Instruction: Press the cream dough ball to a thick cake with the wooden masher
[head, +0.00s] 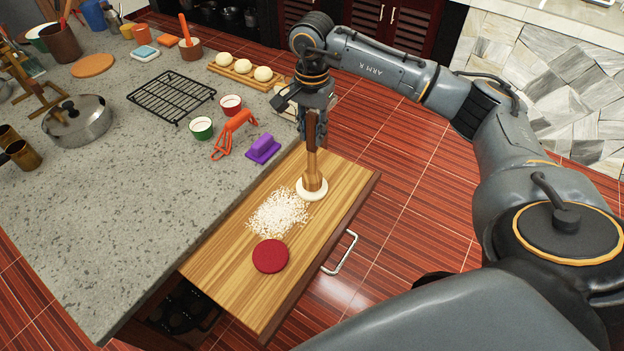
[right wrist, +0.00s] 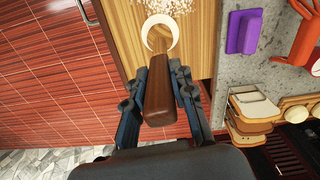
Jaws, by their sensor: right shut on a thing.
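The cream dough (head: 312,190) is a flat round on the wooden board (head: 342,190), and the wooden masher (head: 313,168) stands upright on it. The masher's foot covers the middle of the dough, so only a pale rim shows. In the right wrist view the dough (right wrist: 174,22) shows as a cream ring around the masher's end. My right gripper (head: 314,128) is shut on the masher's brown handle (right wrist: 158,90), with a finger on each side. My left gripper is not in view.
White flour or grains (head: 278,212) and a dark red disc (head: 270,256) lie on the board near the dough. A purple block (head: 263,149), a red-orange tool (head: 234,133), two small cups and a black rack (head: 172,95) stand on the stone counter. A tray of dough balls (head: 241,67) is behind.

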